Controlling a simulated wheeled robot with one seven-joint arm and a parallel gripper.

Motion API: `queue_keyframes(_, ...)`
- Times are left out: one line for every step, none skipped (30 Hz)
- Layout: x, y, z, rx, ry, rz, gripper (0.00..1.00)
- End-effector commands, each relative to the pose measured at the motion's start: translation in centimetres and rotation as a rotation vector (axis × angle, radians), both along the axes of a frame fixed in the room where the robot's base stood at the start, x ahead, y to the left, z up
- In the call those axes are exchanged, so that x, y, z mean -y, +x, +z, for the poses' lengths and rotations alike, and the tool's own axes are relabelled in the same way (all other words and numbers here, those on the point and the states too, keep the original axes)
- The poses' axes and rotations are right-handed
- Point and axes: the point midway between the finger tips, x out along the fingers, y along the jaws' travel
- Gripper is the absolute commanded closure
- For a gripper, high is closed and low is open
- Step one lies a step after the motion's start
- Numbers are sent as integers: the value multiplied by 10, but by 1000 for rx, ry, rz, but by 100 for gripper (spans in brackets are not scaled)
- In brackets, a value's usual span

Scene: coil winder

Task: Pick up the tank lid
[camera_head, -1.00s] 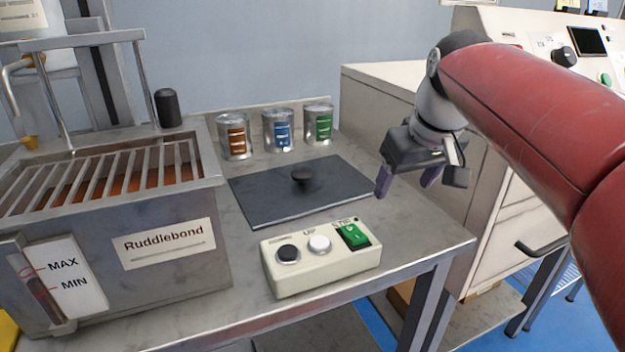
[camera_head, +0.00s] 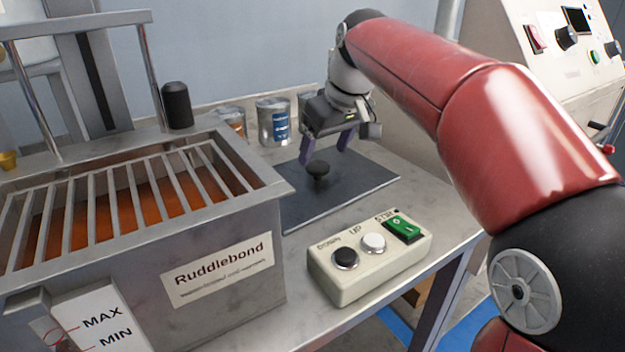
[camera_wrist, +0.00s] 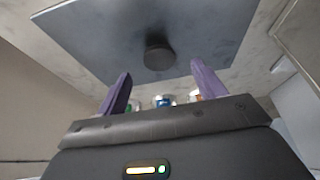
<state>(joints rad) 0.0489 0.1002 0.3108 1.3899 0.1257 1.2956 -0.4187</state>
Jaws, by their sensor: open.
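The tank lid (camera_head: 345,190) is a flat dark grey plate with a round black knob (camera_head: 318,168) near its middle. It lies on the bench beside the tank. My gripper (camera_head: 323,160) is over the lid close to the knob, with purple fingers apart and nothing between them. In the wrist view, the lid (camera_wrist: 100,42) fills the upper part and the knob (camera_wrist: 158,56) shows beyond the fingertips, between their lines. The gripper (camera_wrist: 160,82) is open there too. I cannot tell the exact gap between fingertips and knob.
The tank (camera_head: 235,235) labelled Ruddlebond, with a slatted top, stands at the left. A control box (camera_head: 370,262) with buttons and a green switch sits in front of the lid. Several cans stand behind it, including a blue-labelled can (camera_head: 274,122). A black cylinder (camera_head: 177,105) is by the tank.

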Motion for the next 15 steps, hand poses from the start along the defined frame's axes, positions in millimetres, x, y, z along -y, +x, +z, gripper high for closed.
queue_keyframes(-2,2,-7,-2,0,0,31)
queue_keyframes(-3,4,-12,-4,0,1,31)
queue_keyframes(-4,6,-18,-4,0,1,31)
queue_keyframes(-6,8,-22,-3,1,0,31)
queue_keyframes(-7,9,-26,-4,0,0,31)
queue_keyframes(-8,11,-32,-3,1,0,31)
queue_keyframes(-9,12,-35,-3,1,0,31)
queue_keyframes(-10,13,-37,-2,1,0,31)
queue_keyframes(-10,14,-40,-2,0,-1,31)
queue_keyframes(-11,14,-41,-1,1,-1,31)
queue_keyframes(-11,15,-42,-1,1,-1,31)
queue_keyframes(-11,15,-42,1,1,-1,31)
queue_keyframes(-11,15,-42,1,1,-1,31)
queue_keyframes(-11,15,-42,1,1,-1,31)
queue_keyframes(-11,15,-42,1,1,-1,31)
